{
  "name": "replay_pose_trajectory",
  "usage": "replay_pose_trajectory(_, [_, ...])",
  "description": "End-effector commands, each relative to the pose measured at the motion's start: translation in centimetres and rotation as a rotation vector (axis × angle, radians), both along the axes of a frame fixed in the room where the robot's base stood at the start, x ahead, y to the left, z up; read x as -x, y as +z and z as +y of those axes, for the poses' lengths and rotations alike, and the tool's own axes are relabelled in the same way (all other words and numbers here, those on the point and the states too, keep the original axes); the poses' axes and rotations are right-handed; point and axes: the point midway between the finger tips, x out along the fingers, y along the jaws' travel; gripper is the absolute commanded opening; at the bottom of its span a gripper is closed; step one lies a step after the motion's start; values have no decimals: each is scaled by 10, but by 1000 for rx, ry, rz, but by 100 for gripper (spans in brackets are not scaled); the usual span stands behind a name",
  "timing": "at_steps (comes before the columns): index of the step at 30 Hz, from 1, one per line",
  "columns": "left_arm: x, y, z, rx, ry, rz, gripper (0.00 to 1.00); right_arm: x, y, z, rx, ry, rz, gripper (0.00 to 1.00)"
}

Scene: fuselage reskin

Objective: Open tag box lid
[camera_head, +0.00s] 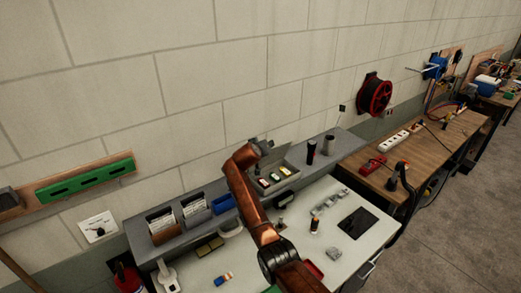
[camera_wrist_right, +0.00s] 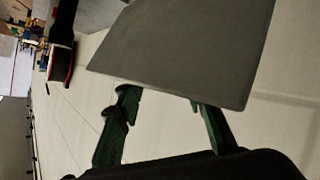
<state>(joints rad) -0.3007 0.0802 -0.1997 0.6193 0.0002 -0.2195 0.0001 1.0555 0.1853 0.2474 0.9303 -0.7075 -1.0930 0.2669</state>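The tag box (camera_head: 290,180) stands on the grey shelf behind the white worktop. Several coloured tags (camera_head: 274,177) show inside it, so its inside is not covered. A grey panel at its back, which looks like the raised lid (camera_head: 272,153), is partly hidden by my right arm. In the right wrist view a large grey panel (camera_wrist_right: 190,45), likely this lid, fills the upper middle. My right gripper (camera_wrist_right: 162,96) has its green fingers spread apart at the panel's lower edge; contact is unclear. In the head view it is small near the lid (camera_head: 257,147). My left gripper is not in view.
Card holders (camera_head: 194,209) stand left of the box. A dark cylinder (camera_head: 311,152) and a grey cup (camera_head: 328,145) stand to its right. The worktop holds a dark tablet (camera_head: 358,223) and small parts. The wall is close behind the shelf.

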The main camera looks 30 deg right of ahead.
Motion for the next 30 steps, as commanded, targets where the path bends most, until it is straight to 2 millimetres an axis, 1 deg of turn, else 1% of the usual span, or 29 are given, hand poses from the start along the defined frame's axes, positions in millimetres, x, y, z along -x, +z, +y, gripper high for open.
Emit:
replay_pose_trajectory(1, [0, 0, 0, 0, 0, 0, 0, 5, 4, 10, -4, 5, -4, 33])
replay_pose_trajectory(6, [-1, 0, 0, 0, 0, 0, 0, 28, 18, 30, -4, 6, -4, 33])
replay_pose_trajectory(12, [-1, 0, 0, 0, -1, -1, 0, 51, 31, 49, -3, 4, -1, 33])
replay_pose_trajectory(15, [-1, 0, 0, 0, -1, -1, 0, 58, 35, 55, -3, 4, 1, 33])
replay_pose_trajectory(20, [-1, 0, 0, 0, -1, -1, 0, 63, 38, 58, -4, 2, 1, 33])
replay_pose_trajectory(30, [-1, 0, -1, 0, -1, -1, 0, 63, 38, 58, -3, 2, 2, 33])
